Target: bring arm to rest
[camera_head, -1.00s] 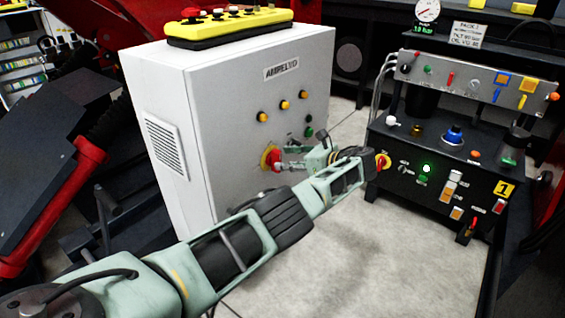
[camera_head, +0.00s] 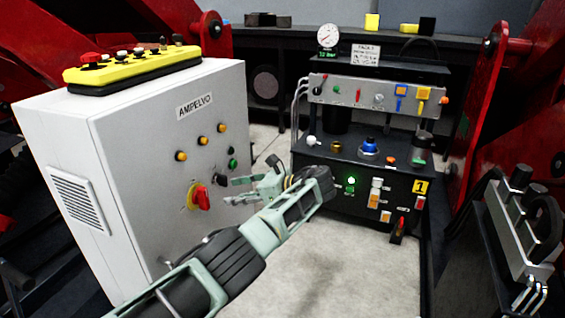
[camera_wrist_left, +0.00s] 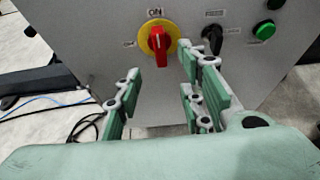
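My left gripper (camera_head: 228,191) is in front of the white AMPELVO cabinet (camera_head: 150,130), just right of its red rotary switch (camera_head: 202,198). In the left wrist view, the gripper (camera_wrist_left: 158,88) has its fingers spread with nothing between them. That view shows the red switch handle (camera_wrist_left: 158,48) upright on its yellow plate, below an ON label. The handle lies beyond the fingertips and appears clear of them. A black selector (camera_wrist_left: 212,38) and a green button (camera_wrist_left: 264,30) are to its right. My right gripper is in no view.
A yellow control pendant (camera_head: 130,68) lies on the cabinet. A black hydraulic unit (camera_head: 365,175) with gauge, knobs and lit green button stands behind my left wrist. Red machine arms flank both sides. Pale floor (camera_head: 350,270) is open between cabinet and right-hand equipment.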

